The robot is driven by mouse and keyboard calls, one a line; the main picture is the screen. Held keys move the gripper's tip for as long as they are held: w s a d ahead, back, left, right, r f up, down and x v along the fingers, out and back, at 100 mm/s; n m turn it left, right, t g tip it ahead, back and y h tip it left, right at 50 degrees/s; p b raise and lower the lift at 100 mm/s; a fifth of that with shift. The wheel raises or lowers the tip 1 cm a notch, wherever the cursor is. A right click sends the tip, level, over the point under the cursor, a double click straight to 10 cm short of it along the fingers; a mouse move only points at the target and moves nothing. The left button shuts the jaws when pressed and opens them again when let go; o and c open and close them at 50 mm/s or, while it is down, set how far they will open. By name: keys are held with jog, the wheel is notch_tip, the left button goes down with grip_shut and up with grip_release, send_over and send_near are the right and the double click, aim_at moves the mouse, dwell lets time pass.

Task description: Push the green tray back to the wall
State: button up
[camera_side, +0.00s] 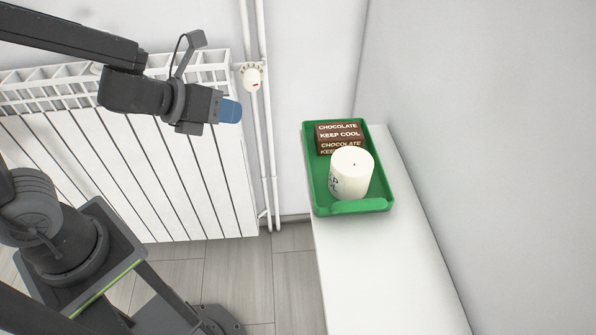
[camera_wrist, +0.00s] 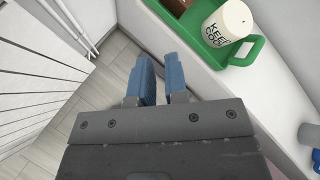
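The green tray (camera_side: 360,207) lies on the far end of a white ledge, near the back wall. It holds a brown chocolate box (camera_side: 340,133) at its back and a white cylinder (camera_side: 352,170) with dark lettering in front. The wrist view shows the tray's near end (camera_wrist: 246,54), the lettered cylinder (camera_wrist: 228,24) and a corner of the box (camera_wrist: 178,5). My gripper (camera_side: 236,111) is in the air left of the tray, in front of the radiator, touching nothing. In the wrist view its two blue fingers (camera_wrist: 160,70) are apart with nothing between them.
The white ledge (camera_side: 375,275) is bare in front of the tray, with a wall (camera_side: 480,150) on its right. The radiator (camera_side: 150,170) and pipes (camera_side: 267,130) with a valve knob (camera_side: 252,77) stand left. A blue item (camera_wrist: 309,134) shows at the wrist view's right edge.

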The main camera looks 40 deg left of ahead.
jog(key=d+f+m+g+h, duration=0.1)
jog(key=m, duration=0.2)
jog(key=s+d+f+m+g+h, duration=0.1)
jog(key=f+m, duration=0.1)
jog(key=m, duration=0.1)
jog(key=s+d+f+m+g+h, duration=0.1)
jog(key=m, duration=0.3)
jog(key=shift+s+d+f+g, duration=0.2)
jog(key=shift+d+g, duration=0.2)
grip_shut()
jog(key=m, duration=0.1)
send_near(326, 184)
notch_tip(326, 184, down, 3)
jog(key=s+a, duration=0.2)
jog(key=shift+w+d, duration=1)
jog(key=shift+w, duration=0.2)
jog(key=shift+w+d, duration=0.4)
jog(key=w+d, duration=0.4)
jog(key=shift+d, duration=0.1)
